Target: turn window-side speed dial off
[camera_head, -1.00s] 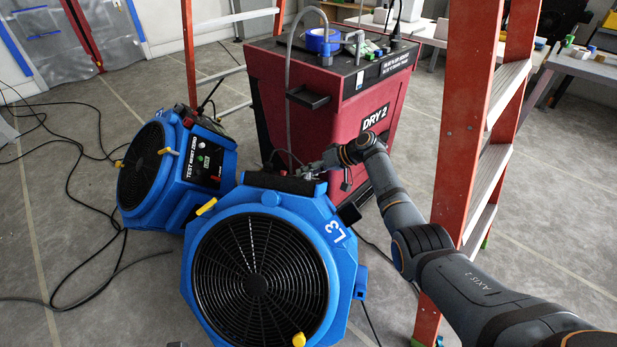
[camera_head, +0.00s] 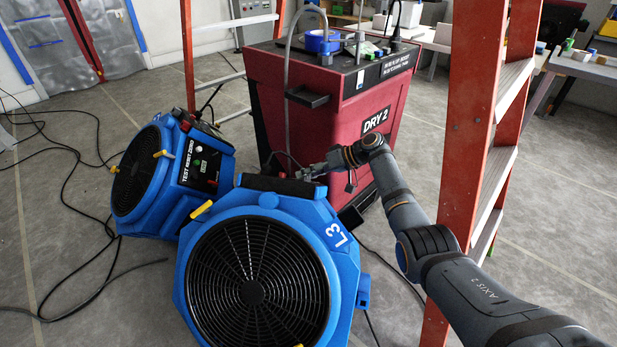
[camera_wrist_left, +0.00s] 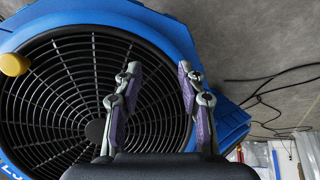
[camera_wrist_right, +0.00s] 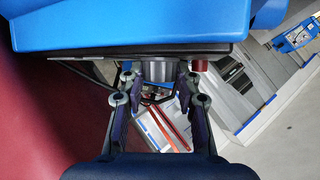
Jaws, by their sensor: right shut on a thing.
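The blue fan marked L3 (camera_head: 352,268) stands in front, its black grille facing me. My right gripper (camera_head: 308,174) is at the far upper side of this fan, between it and the red DRY 2 machine. In the right wrist view, the right gripper (camera_wrist_right: 160,80) has its fingers on either side of a grey cylindrical dial (camera_wrist_right: 158,69) under a dark panel edge. A red knob (camera_wrist_right: 199,65) sits beside it. The dial's marks and setting are hidden. My left gripper (camera_wrist_left: 158,68) is open and empty in front of a fan grille (camera_wrist_left: 60,90).
A second blue fan (camera_head: 222,170) with a control panel stands behind left. The red DRY 2 machine (camera_head: 340,120) is close behind the right gripper. An orange ladder (camera_head: 466,130) rises beside my right arm. Black cables (camera_head: 75,165) lie on the floor at left.

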